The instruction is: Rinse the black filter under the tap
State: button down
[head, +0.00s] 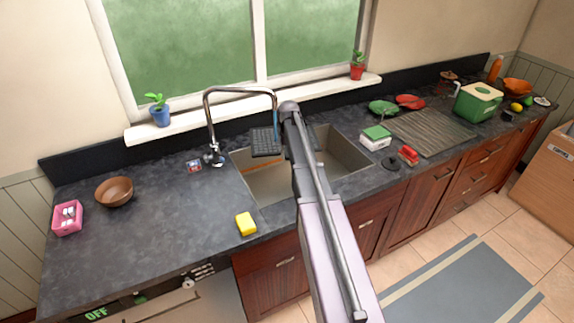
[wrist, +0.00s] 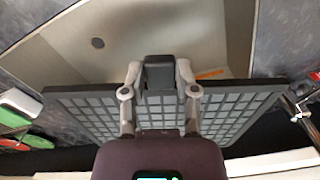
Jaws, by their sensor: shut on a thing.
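The black filter (head: 265,143) is a flat, gridded panel held over the sink (head: 345,155). It fills much of the wrist view (wrist: 75,108), with its grid of squares facing the camera. My gripper (wrist: 159,75) is shut on the filter at the middle of its edge; in the head view my arm hides the gripper. The chrome tap (head: 209,110) arches over the sink from the left. A thin blue stream of water (head: 275,118) drops from its spout toward the filter's right part. My arm partly hides where it lands.
A yellow sponge (head: 246,224) lies at the counter's front edge. A green-and-white box (head: 376,137) and a red item (head: 408,155) stand right of the sink. Potted plants (head: 160,113) sit on the windowsill behind. The counter (head: 150,220) left of the sink is mostly clear.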

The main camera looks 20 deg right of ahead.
jog(key=s+a+r+m+p, duration=0.2)
jog(key=s+a+r+p, duration=0.1)
jog(key=s, duration=0.3)
jog(key=s+a+r+m+p, duration=0.3)
jog(key=s+a, duration=0.1)
jog(key=s, duration=0.2)
jog(key=shift+s+r+m, duration=0.3)
jog(key=shift+s+r, duration=0.05)
jog(key=shift+w, duration=0.15)
jog(key=w+a+f+b, duration=0.1)
jog(key=w+f+b, duration=0.1)
jog(key=w, duration=1.1)
jog(key=shift+w+f, duration=0.35)
jog(key=shift+f, duration=0.05)
dwell(0.4)
jog(key=shift+s, duration=0.15)
dwell(0.5)
jog(key=s, duration=0.7)
jog(key=shift+s+d, duration=0.3)
jog(key=shift+s, duration=0.05)
dwell(0.6)
dwell(1.5)
